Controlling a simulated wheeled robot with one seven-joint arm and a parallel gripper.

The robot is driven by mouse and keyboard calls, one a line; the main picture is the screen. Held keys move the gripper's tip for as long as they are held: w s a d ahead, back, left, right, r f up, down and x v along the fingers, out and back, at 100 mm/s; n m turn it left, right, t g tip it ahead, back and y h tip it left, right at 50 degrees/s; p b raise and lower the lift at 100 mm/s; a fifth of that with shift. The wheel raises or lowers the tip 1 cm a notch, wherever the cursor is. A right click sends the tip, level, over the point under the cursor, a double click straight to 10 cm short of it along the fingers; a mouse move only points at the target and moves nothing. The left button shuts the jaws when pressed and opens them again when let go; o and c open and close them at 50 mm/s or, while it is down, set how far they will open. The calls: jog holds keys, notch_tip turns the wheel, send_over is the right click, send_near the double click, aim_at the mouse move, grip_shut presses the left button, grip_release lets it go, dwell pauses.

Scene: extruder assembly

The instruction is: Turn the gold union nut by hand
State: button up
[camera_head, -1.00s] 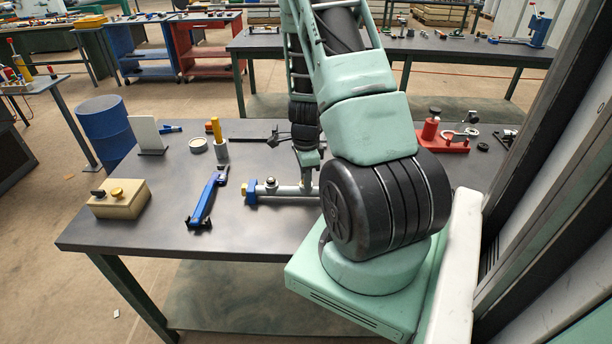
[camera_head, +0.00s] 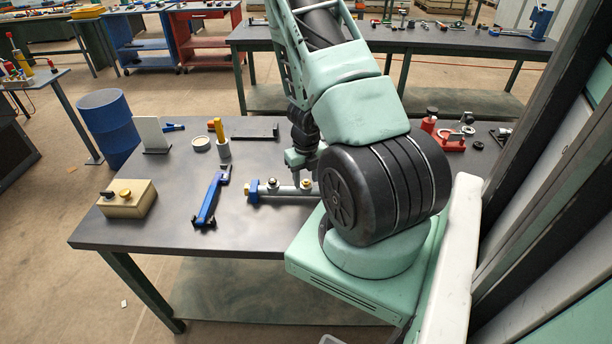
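A grey pipe assembly (camera_head: 285,192) lies along the table with a blue block (camera_head: 253,192) at its left end. A small gold part (camera_head: 306,185) shows on the pipe near its right end, and a darker gold-toned fitting (camera_head: 272,183) sits near the blue block. I cannot tell for sure which is the union nut. My gripper (camera_head: 296,180) points down at the pipe, just left of the right gold part. It is small and partly hidden by my arm. I cannot tell whether its fingers touch anything or are open.
A blue clamp-like tool (camera_head: 211,198) and a tan box with knobs (camera_head: 127,199) lie to the left. A yellow-topped grey cylinder (camera_head: 222,140), a white ring (camera_head: 200,144) and an upright white plate (camera_head: 151,133) stand behind. A red fixture (camera_head: 450,141) is at the right.

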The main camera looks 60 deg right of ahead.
notch_tip(320, 180, up, 6)
jog(key=p, duration=0.6)
jog(key=shift+r, duration=0.1)
notch_tip(320, 180, up, 17)
jog(key=p, duration=0.2)
jog(key=shift+p, duration=0.3)
jog(key=shift+r, duration=0.1)
